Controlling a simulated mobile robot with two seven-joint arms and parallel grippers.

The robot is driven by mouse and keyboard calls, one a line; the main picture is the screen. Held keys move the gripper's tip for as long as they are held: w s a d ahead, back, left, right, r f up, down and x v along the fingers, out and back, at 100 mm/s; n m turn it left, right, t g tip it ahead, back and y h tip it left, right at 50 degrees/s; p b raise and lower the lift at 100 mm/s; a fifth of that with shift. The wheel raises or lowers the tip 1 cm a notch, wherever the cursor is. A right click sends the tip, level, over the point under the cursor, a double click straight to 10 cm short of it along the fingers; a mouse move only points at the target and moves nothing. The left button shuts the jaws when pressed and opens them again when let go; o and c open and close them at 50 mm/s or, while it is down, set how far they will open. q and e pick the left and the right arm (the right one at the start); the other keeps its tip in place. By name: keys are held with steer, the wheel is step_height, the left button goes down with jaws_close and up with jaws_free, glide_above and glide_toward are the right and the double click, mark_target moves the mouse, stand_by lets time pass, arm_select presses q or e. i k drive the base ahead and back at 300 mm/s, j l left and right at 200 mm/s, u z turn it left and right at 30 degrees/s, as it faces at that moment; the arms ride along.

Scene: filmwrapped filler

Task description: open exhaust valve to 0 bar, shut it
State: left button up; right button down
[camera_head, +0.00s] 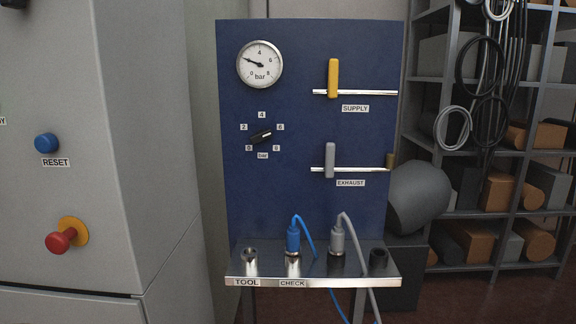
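The exhaust valve has a grey lever (329,160) standing upright, crosswise to its horizontal pipe (358,169), above the EXHAUST label (350,183). A brownish fitting (391,160) caps the pipe's right end. The pressure gauge (260,64) is at the panel's upper left; its needle points left and slightly up, around 2 bar. The yellow supply lever (333,78) also stands upright, across its pipe. A black knob (261,137) has its white mark toward the 6. Neither gripper shows.
The blue panel (290,205) has a metal shelf (315,281) below, holding a blue plug (293,238) and a grey plug (337,239) with hoses. A grey cabinet (150,130) stands left. A grey drum (419,196) and loaded shelving (470,213) stand right.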

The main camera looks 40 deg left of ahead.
mark_target(329, 172)
steer(key=u, duration=0.9)
